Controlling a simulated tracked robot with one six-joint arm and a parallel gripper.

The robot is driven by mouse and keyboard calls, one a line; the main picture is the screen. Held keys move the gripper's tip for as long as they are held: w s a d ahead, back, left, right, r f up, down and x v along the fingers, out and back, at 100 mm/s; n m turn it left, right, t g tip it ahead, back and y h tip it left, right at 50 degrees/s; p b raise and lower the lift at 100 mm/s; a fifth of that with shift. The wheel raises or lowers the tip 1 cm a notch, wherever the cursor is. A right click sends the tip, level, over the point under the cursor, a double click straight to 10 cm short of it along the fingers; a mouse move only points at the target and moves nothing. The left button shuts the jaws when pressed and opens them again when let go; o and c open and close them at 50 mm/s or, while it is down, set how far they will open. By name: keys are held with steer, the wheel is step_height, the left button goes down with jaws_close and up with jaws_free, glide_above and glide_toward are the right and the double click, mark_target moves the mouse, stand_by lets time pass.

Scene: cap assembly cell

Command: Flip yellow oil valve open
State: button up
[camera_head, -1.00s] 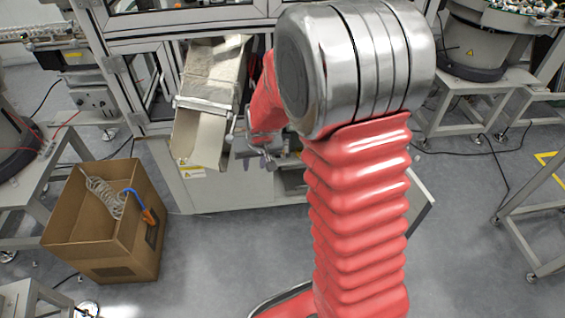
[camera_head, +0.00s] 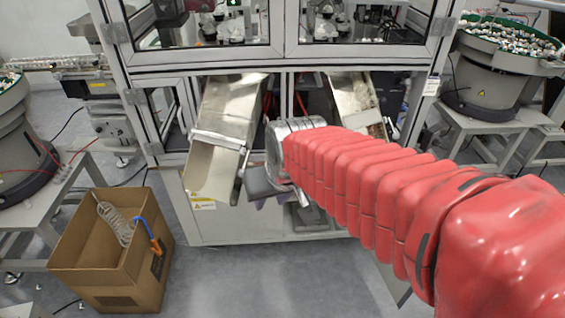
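No yellow oil valve can be made out in this view. My red ribbed arm runs from the lower right to the front of the machine cabinet (camera_head: 270,228). At its far end, a grey part of my gripper (camera_head: 262,183) shows low beside the left metal chute (camera_head: 212,168).
A second chute (camera_head: 357,100) stands right of my wrist. A cardboard box (camera_head: 105,285) with a coiled clear hose and a blue-and-orange tool stands on the floor at left. Bowl feeders on tables flank the cabinet, one at right (camera_head: 490,75). Grey floor is clear in front.

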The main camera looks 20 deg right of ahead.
steer(key=s+r, duration=0.3)
steer(key=s, duration=0.7)
steer(key=shift+s+a+r+n+t, duration=0.2)
steer(key=shift+r+n+t, duration=0.05)
steer(key=shift+n+t, duration=0.05)
